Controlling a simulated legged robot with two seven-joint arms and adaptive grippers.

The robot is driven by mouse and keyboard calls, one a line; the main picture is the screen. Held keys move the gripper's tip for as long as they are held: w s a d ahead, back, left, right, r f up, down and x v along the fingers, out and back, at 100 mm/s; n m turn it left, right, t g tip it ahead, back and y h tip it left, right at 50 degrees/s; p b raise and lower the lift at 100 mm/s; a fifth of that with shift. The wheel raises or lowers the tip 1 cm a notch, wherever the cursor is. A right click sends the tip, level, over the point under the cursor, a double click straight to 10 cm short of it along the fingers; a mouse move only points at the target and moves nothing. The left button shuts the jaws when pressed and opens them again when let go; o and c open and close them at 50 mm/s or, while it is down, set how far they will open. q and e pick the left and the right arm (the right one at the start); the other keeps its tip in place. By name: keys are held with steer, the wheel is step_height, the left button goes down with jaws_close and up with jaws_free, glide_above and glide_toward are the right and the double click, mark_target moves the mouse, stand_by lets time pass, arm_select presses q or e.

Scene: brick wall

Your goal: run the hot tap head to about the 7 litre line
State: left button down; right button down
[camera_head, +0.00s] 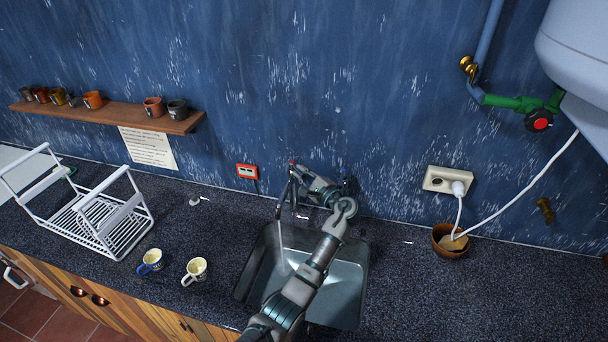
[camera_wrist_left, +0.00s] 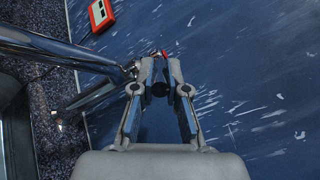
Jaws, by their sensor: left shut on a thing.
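My left gripper (camera_head: 303,176) reaches over the sink to the tap at the wall and is shut on the hot tap head, whose red part (camera_head: 292,163) shows at the fingertips. In the left wrist view the fingers (camera_wrist_left: 160,70) close around the tap head, with a bit of red (camera_wrist_left: 163,54) between their tips. The blue-marked cold tap head (camera_head: 344,172) is just right of the gripper. The metal spout (camera_head: 281,204) points down over the steel sink (camera_head: 346,295), and a pale thin stream seems to fall from it. No litre line is readable.
Two mugs (camera_head: 196,270) (camera_head: 151,261) stand left of the sink, beside a white rack (camera_head: 100,220). A brown bowl (camera_head: 449,241) with a white cable stands right. A red box (camera_head: 247,171) and a socket (camera_head: 447,182) are on the wall; a white tank (camera_head: 580,40) hangs upper right.

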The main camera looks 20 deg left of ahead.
arm_select(q)
steer(key=shift+a+r, duration=0.15)
steer(key=shift+r, duration=0.1)
steer(key=c, duration=1.2)
jaws_free()
steer(key=shift+a, duration=0.1)
steer(key=shift+s+a+f, duration=0.1)
steer(key=v, duration=1.2)
steer(key=shift+f, duration=0.2)
